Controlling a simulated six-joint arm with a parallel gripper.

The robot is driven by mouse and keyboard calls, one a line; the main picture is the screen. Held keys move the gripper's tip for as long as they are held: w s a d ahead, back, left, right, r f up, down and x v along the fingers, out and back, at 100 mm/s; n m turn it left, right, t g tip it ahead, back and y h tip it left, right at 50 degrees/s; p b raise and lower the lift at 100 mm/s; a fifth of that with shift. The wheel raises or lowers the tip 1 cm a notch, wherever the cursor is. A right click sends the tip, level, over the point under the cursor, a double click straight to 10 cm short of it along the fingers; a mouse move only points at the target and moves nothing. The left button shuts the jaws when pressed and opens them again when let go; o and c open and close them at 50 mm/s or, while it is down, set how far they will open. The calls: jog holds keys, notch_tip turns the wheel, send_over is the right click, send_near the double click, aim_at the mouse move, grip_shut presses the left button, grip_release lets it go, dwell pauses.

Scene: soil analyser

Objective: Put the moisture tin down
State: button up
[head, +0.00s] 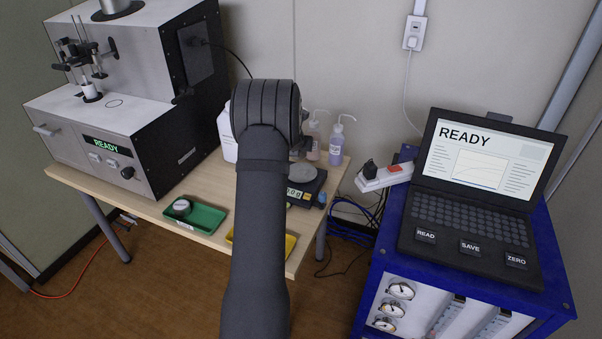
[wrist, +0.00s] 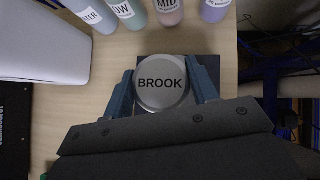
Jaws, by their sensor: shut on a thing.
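A round grey moisture tin marked BROOK (wrist: 162,92) sits between the two blue fingers of my gripper (wrist: 163,90) in the wrist view, with its lid facing the camera. The fingers are shut on its sides. A dark square surface (wrist: 207,66) shows just beneath or behind the tin; I cannot tell whether they touch. In the head view my arm hides the held tin and most of the gripper. A balance (head: 305,187) with a round grey pan (head: 302,172) and a lit display stands just right of my arm.
A second tin (head: 182,206) is in the green tray (head: 207,221). A yellow tray (head: 289,245) is partly behind my arm. Wash bottles (head: 335,146) stand at the bench's back, beside a white container (head: 229,140). A large analyser (head: 125,130) reads READY at left; a laptop (head: 480,190) is at right.

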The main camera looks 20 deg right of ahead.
jog(key=shift+d, duration=0.4)
jog(key=shift+d+f, duration=0.1)
jog(key=shift+f, duration=3.8)
jog(key=shift+f, duration=0.2)
jog(key=o, duration=1)
jog(key=shift+r, duration=0.1)
jog(key=shift+r, duration=0.15)
jog(key=v, duration=1.2)
